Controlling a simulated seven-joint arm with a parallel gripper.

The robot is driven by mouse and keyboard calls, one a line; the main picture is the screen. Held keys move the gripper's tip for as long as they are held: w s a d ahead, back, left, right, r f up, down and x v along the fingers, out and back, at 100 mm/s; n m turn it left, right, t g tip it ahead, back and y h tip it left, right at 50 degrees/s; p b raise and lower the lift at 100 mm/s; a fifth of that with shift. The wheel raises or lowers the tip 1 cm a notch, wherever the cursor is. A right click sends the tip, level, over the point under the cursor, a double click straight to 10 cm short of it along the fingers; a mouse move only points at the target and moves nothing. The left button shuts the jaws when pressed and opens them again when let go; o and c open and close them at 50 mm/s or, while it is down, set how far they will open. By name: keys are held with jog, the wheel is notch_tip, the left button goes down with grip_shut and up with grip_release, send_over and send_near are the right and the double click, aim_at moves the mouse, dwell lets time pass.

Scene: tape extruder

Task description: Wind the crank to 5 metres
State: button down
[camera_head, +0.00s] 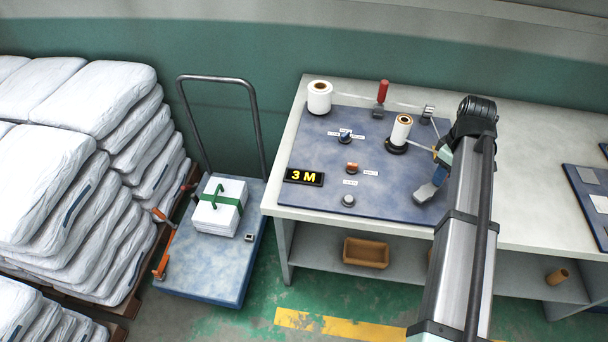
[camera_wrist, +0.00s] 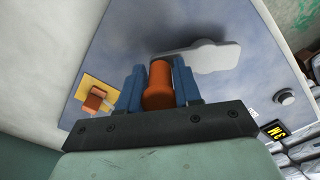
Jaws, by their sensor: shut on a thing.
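My gripper (camera_wrist: 158,85) is shut on an orange crank handle (camera_wrist: 159,88), with a blue finger on each side of it in the wrist view. A pale crank arm (camera_wrist: 208,58) shows beyond the handle, over the blue panel. In the head view my gripper (camera_head: 428,190) is at the right part of the blue panel (camera_head: 320,150), and my arm hides most of the crank. The display (camera_head: 304,177) reads "3 M". It also shows, cut off and tilted, in the wrist view (camera_wrist: 272,130).
In the wrist view an orange switch (camera_wrist: 96,97) sits on a yellow plate beside my gripper. The bench front edge is clear.

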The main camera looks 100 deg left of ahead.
jog(key=shift+s+d+f, duration=0.15)
jog(key=shift+s+d, duration=0.1)
jog(key=shift+d, duration=0.15)
jog(key=shift+w+d, duration=0.5)
jog(key=shift+d, duration=0.25)
jog(key=shift+w+d, duration=0.15)
jog(key=shift+d, duration=0.6)
